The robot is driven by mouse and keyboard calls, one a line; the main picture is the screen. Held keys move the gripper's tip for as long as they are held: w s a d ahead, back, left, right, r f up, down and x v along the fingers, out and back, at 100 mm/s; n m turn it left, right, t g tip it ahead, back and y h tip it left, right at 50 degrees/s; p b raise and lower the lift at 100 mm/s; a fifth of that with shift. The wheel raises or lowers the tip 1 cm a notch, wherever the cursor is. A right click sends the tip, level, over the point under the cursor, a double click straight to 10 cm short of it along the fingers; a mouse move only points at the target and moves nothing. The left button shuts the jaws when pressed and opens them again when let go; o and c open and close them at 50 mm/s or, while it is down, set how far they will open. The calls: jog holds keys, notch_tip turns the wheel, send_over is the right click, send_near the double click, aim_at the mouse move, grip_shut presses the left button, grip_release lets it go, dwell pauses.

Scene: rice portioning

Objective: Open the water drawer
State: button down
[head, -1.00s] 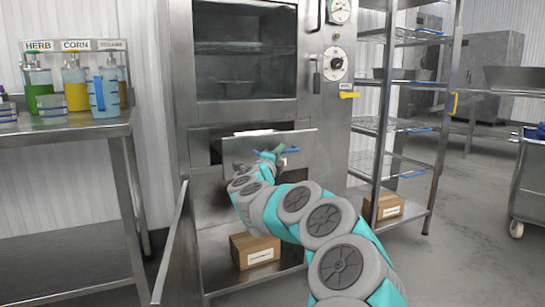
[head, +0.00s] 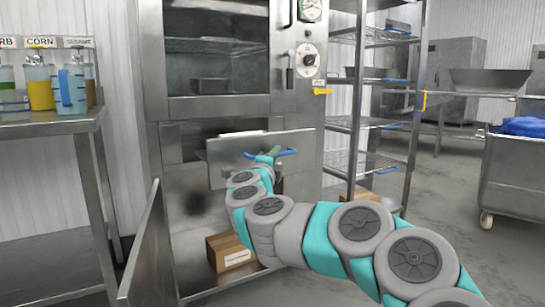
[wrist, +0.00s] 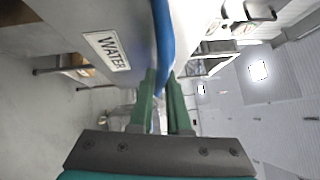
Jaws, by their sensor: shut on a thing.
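The water drawer (head: 228,160) is a flat steel front below the oven window, and it stands out from the cabinet with a dark opening behind it. Its blue bar handle (head: 289,152) crosses the front near the right side. My gripper (head: 268,158) is at this handle. In the wrist view, my gripper's green fingers (wrist: 163,88) are closed on the blue handle (wrist: 164,35). The drawer front there carries a label reading WATER (wrist: 107,51). The inside of the drawer is mostly hidden.
A lower cabinet door (head: 146,255) stands open toward me on the left. A cardboard box (head: 229,251) sits in the compartment below the drawer. A steel table (head: 50,124) with bottles is at left. A wire rack (head: 367,127) and wheeled cart (head: 515,180) are at right.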

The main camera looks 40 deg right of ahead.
jog(key=c, duration=0.9)
grip_release()
jog(key=v, duration=0.7)
jog(key=shift+s+a+f, duration=0.1)
jog(key=shift+s+a, duration=0.15)
